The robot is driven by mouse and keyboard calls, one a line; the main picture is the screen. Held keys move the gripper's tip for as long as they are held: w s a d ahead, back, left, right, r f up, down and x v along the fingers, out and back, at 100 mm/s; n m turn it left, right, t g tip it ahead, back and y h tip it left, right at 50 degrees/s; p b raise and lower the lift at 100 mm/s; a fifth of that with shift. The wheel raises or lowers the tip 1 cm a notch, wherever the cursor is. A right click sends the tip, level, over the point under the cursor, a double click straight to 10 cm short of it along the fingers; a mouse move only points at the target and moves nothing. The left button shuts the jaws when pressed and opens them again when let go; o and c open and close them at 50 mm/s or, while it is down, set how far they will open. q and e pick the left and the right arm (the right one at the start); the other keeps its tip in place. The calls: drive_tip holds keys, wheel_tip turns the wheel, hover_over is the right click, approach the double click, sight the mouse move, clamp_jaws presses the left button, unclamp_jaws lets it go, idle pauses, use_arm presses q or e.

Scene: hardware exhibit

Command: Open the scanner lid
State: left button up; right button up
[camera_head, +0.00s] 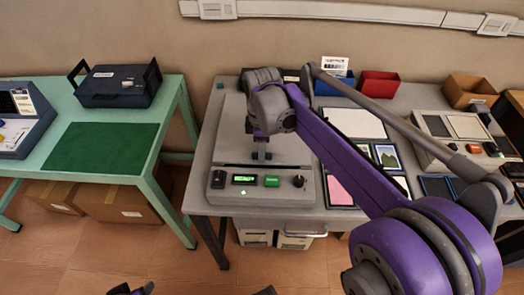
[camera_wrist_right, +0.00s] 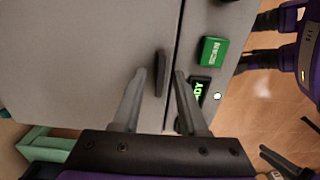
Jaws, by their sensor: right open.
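The grey scanner (camera_head: 225,160) stands on the grey table, and its flat lid looks closed. Its front panel has a lit READY display (camera_head: 244,179), a green SCAN button (camera_head: 272,181) and dark knobs. My right gripper (camera_head: 262,155) is over the front part of the lid, pointing down. In the right wrist view its fingers (camera_wrist_right: 160,88) are apart, with a dark handle bar (camera_wrist_right: 160,74) on the lid showing between the tips. I cannot tell whether they touch it.
A green table (camera_head: 170,125) with a dark blue case (camera_head: 118,86) stands to the left, across a gap. Right of the scanner are framed pictures (camera_head: 387,157), a red bin (camera_head: 379,84) and a beige device (camera_head: 452,130). My right arm crosses above them.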

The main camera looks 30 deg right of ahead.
drive_tip(key=shift+f, duration=0.25)
clamp_jaws()
idle(1.4)
